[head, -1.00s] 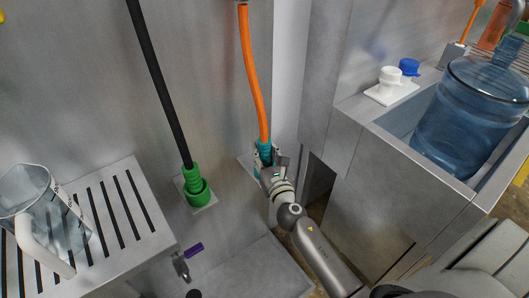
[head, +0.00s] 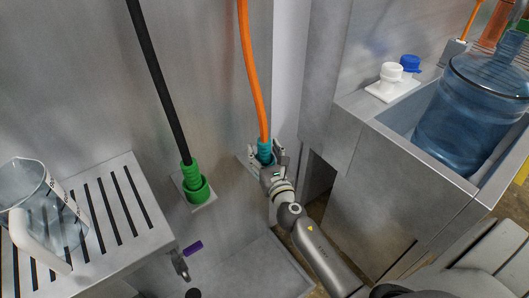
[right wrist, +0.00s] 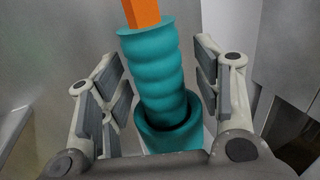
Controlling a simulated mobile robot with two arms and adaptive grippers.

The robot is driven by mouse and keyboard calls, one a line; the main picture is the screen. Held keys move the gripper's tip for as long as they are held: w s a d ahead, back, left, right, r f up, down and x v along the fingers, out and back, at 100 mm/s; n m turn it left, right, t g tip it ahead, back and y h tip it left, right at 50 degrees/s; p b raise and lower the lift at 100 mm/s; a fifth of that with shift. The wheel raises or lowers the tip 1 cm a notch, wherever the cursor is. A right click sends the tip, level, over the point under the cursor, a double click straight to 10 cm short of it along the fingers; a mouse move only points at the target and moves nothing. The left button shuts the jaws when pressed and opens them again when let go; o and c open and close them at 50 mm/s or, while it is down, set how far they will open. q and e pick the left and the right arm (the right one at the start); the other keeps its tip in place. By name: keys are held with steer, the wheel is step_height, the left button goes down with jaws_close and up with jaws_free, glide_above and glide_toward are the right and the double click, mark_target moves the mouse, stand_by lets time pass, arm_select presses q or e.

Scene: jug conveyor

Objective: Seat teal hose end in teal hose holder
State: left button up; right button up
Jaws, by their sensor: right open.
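The teal hose end (head: 265,149) hangs on the orange hose (head: 252,75) at the wall in the head view. In the right wrist view the ribbed teal hose end (right wrist: 158,75) stands with its lower end inside the rim of the teal holder (right wrist: 172,138). It leans slightly, and a dark gap shows at the rim's right side. My right gripper (head: 272,163) is open around the hose end. In the wrist view its fingers (right wrist: 160,85) stand apart on both sides, clear of the teal surface. My left gripper is not in view.
A green holder (head: 199,194) with a black hose (head: 158,80) is on the wall to the left. A slatted shelf (head: 140,207) bears a clear pitcher (head: 58,215). A big blue jug (head: 465,120) stands in the basin (head: 425,150) at right.

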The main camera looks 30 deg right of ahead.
steer(key=shift+s, duration=0.1)
steer(key=s+a, duration=0.2)
steer(key=s, duration=0.9)
steer(key=shift+s+a, duration=0.15)
steer(key=shift+s, duration=0.15)
steer(key=shift+f, duration=0.1)
steer(key=s+a+f+m+g+y, duration=0.1)
steer(key=s+f+m+g, duration=0.3)
steer(key=f, duration=0.7)
steer(key=s+a+f+m+g+p, duration=0.15)
steer(key=s+f+m, duration=0.35)
steer(key=f, duration=0.6)
steer(key=s+f+m+g+y, duration=0.1)
steer(key=s+f+m+g, duration=0.2)
steer(key=f+m, duration=0.55)
steer(key=s+f+m+g, duration=0.2)
steer(key=s+f+m, duration=0.2)
steer(key=s, duration=0.5)
steer(key=s+f+m+g+y, duration=0.1)
steer(key=s+f+m+g, duration=0.2)
steer(key=s+f+m, duration=0.2)
steer(key=s+f+m+g, duration=0.3)
steer(key=s+f+m, duration=0.2)
steer(key=s, duration=0.8)
step_height(320, 180, down, 4)
steer(key=shift+a+r+p, duration=0.2)
steer(key=shift+r+p, duration=0.05)
steer(key=shift+p, duration=0.15)
